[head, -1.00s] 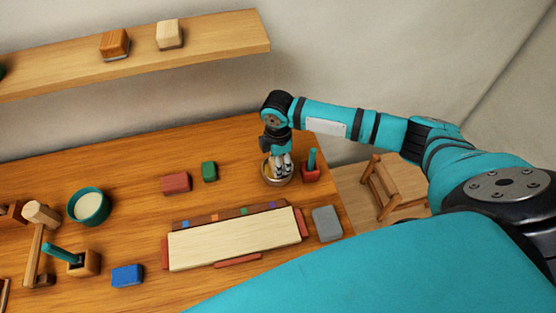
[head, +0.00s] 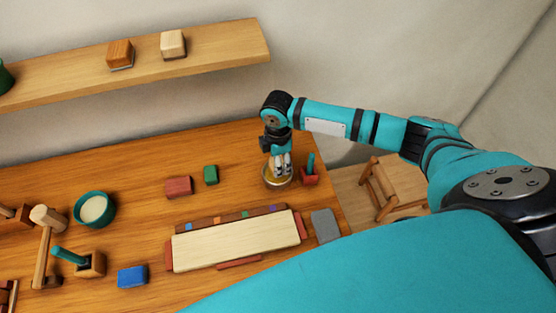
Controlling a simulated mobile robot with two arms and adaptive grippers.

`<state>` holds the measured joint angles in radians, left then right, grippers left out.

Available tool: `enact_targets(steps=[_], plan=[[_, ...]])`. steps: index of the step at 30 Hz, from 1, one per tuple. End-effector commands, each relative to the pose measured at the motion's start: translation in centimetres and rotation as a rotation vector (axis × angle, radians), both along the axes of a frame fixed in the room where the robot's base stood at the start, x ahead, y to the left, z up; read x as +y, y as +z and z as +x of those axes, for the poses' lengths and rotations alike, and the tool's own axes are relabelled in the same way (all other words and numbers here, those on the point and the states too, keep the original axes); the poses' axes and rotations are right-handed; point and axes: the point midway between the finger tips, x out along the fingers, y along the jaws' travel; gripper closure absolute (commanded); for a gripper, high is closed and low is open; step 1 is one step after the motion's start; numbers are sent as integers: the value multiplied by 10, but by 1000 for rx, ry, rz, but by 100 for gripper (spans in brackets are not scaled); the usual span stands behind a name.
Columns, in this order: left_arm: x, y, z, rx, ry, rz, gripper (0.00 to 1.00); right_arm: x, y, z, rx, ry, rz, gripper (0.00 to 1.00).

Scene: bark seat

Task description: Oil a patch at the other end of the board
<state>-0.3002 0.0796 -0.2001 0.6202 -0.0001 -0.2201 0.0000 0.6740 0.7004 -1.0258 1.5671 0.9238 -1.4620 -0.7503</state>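The pale wooden board (head: 236,242) lies flat on the workbench, its long side running left to right, between reddish blocks at its ends and front. Behind it is a dark strip with small coloured squares (head: 230,217). A round metal dish (head: 268,185) with yellowish content, looking like oil, stands beyond the board's right end. My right gripper (head: 283,167) points down at this dish, its fingertips over or inside it. Whether the fingers hold anything is too small to tell. My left gripper is not in view.
A red holder with a teal handle (head: 310,176) stands close right of the dish. A grey block (head: 325,226) lies right of the board. Red (head: 178,187), green (head: 211,175) and blue (head: 132,276) blocks, a teal bowl (head: 95,209) and a mallet (head: 44,240) are farther left.

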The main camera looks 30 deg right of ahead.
Motion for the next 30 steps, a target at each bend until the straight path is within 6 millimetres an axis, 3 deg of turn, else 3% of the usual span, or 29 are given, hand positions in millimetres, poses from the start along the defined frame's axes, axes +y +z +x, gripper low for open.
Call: enact_targets(steps=[8, 15, 30], plan=[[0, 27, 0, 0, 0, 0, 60, 0, 26, 1, -2, 0, 1, 85], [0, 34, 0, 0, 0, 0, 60, 0, 42, 1, -2, -1, 1, 85], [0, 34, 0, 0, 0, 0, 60, 0, 44, 1, -2, -1, 1, 85]])
